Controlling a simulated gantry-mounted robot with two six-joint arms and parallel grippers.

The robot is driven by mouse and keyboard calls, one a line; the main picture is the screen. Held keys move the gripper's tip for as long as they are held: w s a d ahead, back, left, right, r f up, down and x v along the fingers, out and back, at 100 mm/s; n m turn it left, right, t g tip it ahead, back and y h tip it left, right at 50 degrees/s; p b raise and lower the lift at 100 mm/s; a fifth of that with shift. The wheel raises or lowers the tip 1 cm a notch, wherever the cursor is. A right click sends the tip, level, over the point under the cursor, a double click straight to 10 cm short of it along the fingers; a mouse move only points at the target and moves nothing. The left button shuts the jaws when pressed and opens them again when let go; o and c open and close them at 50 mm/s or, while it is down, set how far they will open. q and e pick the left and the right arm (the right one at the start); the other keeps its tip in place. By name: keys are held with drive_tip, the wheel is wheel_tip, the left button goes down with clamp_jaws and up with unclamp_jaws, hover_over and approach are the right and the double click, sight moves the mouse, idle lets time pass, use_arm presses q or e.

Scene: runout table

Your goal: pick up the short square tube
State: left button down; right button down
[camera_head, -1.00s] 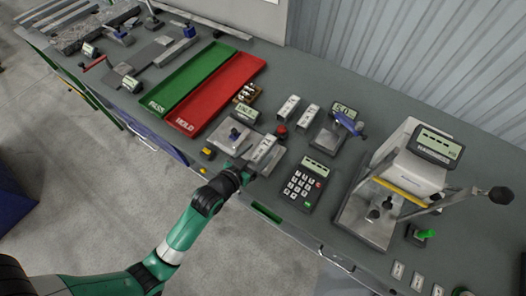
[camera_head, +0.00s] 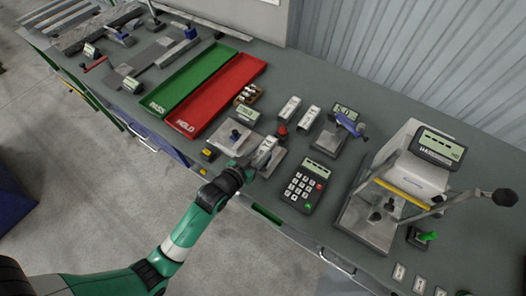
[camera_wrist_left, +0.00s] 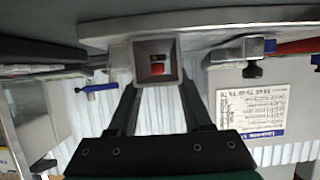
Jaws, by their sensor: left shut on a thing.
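A short, light grey square tube (camera_head: 266,147) is at the tip of my left gripper (camera_head: 256,157) in the head view, over a small grey plate at the front of the table. In the left wrist view the tube (camera_wrist_left: 155,42) shows end-on, with its dark square opening facing the camera. The two fingers of my left gripper (camera_wrist_left: 158,88) are shut on it from both sides. I cannot tell whether the tube still touches the plate. My right gripper is not in view.
Two similar light blocks (camera_head: 289,108) (camera_head: 308,120) stand behind. A green tray (camera_head: 186,78) and a red tray (camera_head: 224,97) lie left. A keypad (camera_head: 304,185) and a lever press (camera_head: 385,205) stand right. A small display (camera_head: 247,113) and knobbed plate (camera_head: 234,136) are close by.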

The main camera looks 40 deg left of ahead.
sight(260, 154)
use_arm(q)
drive_tip(key=shift+r, duration=0.15)
drive_tip(key=shift+r, duration=0.35)
wheel_tip(260, 154, up, 2)
drive_tip(key=shift+r+p, duration=0.25)
drive_tip(key=shift+p, duration=0.5)
drive_tip(key=s+d+r+p, duration=0.7)
drive_tip(key=s+d+r, duration=0.2)
drive_tip(key=d, duration=0.1)
drive_tip(key=shift+s+r, duration=0.3)
drive_tip(key=shift+s, duration=0.05)
